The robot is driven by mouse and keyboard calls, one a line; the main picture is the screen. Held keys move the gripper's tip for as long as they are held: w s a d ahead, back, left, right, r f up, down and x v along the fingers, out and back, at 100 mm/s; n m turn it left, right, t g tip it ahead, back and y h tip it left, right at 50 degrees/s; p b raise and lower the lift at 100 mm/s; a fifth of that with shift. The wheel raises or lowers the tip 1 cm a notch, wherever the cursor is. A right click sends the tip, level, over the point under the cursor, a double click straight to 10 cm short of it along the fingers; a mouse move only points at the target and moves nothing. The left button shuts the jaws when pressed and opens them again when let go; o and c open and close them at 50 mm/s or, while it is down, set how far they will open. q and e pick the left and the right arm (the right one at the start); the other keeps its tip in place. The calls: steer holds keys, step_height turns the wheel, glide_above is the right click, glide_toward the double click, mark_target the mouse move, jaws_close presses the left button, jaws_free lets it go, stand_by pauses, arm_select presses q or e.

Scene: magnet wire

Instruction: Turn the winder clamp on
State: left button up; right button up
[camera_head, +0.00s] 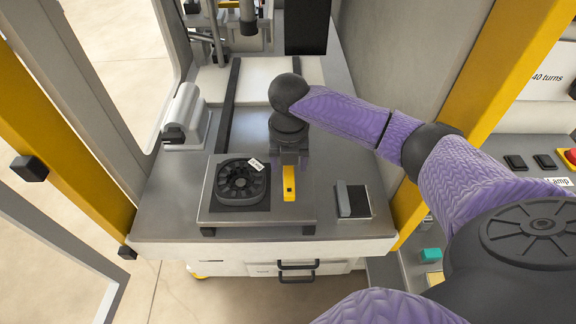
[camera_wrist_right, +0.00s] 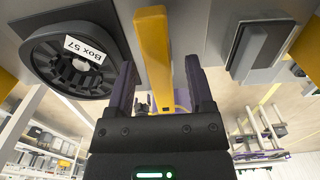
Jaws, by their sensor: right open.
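A yellow bar (camera_head: 290,184), which looks like the winder clamp's lever, stands on a grey plate (camera_head: 222,213) to the right of a round black part (camera_head: 241,181) with a white label. My right gripper (camera_head: 289,160) is at the far end of the yellow bar, its wrist above it. In the right wrist view, the open fingers (camera_wrist_right: 161,80) lie either side of the yellow bar (camera_wrist_right: 153,48), with gaps visible on both sides. The label on the black round part (camera_wrist_right: 72,70) reads "Box 57". My left gripper is out of view.
A black block on a plate (camera_head: 352,200) sits right of the yellow bar. A grey rounded housing (camera_head: 184,114) stands at the left. Yellow posts (camera_head: 60,120) frame both sides of the grey bench. A panel with black buttons (camera_head: 515,162) and a red button is at the right.

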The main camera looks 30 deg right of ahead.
jaws_close()
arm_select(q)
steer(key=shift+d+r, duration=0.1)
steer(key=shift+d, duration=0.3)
arm_select(e)
steer(key=shift+r, duration=0.1)
